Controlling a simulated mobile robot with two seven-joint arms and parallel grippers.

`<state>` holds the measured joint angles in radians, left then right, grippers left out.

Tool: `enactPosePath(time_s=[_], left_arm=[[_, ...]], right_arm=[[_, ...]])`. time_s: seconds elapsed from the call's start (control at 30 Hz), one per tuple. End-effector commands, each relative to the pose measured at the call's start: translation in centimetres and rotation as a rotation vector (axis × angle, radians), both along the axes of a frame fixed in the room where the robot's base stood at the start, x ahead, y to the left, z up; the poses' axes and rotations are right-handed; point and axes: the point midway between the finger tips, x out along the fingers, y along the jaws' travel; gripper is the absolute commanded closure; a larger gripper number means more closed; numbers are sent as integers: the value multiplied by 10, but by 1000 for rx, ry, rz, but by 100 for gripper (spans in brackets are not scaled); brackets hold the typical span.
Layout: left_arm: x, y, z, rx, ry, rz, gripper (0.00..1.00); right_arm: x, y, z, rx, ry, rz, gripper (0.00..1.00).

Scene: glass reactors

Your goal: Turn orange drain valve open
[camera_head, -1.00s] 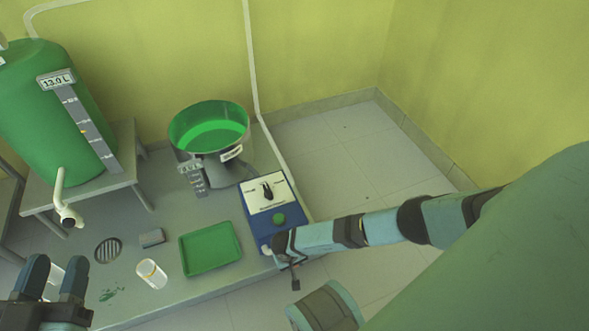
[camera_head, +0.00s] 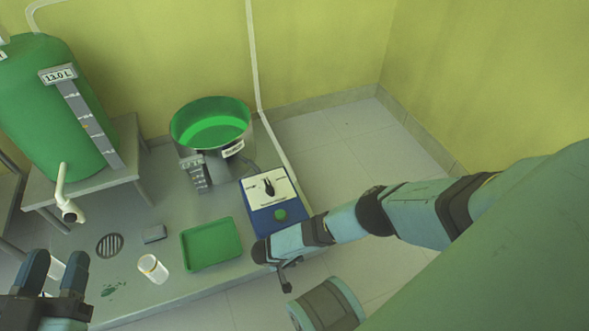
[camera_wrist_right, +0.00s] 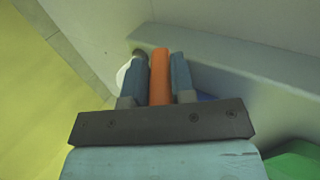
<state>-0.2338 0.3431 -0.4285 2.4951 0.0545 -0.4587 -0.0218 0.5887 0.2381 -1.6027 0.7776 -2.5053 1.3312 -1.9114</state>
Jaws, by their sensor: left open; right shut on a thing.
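The orange drain valve (camera_wrist_right: 160,76) shows as an upright orange handle in the right wrist view. My right gripper (camera_wrist_right: 160,78) is shut on it, with one blue finger on each side. In the head view the valve is hidden, and I cannot tell the right fingers apart near the end of my right arm, by the bench's front edge. My left gripper (camera_head: 54,268) is open at the lower left of the head view, away from the valve.
The floor at right is clear.

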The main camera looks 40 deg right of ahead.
Motion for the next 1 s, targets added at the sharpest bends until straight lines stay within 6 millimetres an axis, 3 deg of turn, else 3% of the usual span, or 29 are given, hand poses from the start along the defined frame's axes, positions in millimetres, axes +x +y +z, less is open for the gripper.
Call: enactPosePath(time_s=[0.2,0.23,0.3,0.33,0.67,1.0], left_arm=[[0,-1,1,-9,0,3,57],[0,-1,1,-9,0,2,57],[0,-1,2,-9,0,2,57],[0,-1,1,-9,0,2,57],[0,0,2,-1,3,-1,57],[-8,-7,8,-85,150,-14,57]], right_arm=[[1,-2,0,-1,-2,-1,100],[1,-2,0,-1,-2,-1,70],[2,-2,0,0,-2,-1,54],[2,-2,0,-1,-3,0,51],[1,2,4,2,-1,1,51],[11,37,60,2,-3,3,51]])
